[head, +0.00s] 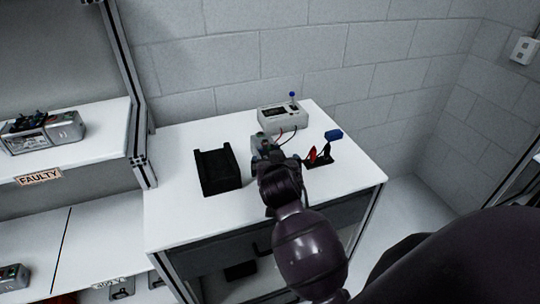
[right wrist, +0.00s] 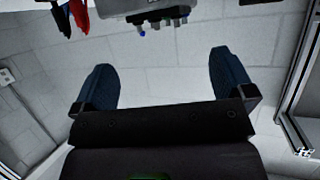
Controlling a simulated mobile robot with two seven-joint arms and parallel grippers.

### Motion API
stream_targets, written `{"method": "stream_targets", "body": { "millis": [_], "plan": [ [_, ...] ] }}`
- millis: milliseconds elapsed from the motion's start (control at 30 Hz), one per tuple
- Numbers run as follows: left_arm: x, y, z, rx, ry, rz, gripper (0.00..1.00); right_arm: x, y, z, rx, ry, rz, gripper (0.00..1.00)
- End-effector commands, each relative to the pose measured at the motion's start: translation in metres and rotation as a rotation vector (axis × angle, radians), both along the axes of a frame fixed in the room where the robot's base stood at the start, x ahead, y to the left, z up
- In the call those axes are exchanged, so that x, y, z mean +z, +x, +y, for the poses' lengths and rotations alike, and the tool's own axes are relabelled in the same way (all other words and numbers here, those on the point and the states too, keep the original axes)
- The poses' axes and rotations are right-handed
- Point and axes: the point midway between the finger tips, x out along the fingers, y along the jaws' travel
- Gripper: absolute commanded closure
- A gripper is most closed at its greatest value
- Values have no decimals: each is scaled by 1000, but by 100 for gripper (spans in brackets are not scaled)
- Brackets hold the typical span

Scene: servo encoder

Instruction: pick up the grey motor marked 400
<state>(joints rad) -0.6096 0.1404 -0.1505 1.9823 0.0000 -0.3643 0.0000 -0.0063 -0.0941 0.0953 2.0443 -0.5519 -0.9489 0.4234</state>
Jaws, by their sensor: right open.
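No marking 400 can be read on any motor. A silver-grey motor-like unit (head: 42,132) with dark parts on top lies on the upper left shelf, above a FAULTY label. Another grey unit (head: 12,277) shows partly at the lower left edge. My right gripper (head: 262,142) is over the white table, between the black holder and the clips, far right of both units. In the right wrist view its two blue fingers (right wrist: 163,85) are wide apart with nothing between them. My left gripper is not in view.
The white table (head: 185,225) bears a black holder (head: 217,171), a grey-white tester (head: 284,116) and a stand with red and black clips (head: 318,156). A metal shelf post (head: 139,160) stands left of the table. The table's front left is clear. A block wall (head: 230,60) stands behind.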

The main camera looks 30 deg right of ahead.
Motion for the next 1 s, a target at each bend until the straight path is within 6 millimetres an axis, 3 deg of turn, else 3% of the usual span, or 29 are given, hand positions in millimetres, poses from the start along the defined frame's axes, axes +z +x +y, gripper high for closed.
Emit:
{"method": "stream_targets", "body": {
  "millis": [167,400,733,1000],
  "plan": [
    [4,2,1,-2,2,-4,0,7,15,-5,-19,0,-24,0],
    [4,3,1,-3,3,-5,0,-7,42,-20,-18,-1,-23,0],
    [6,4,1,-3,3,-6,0,-16,57,-30,-18,0,-23,0],
    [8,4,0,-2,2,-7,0,-33,83,-42,-18,-1,-23,0]
  ]
}}
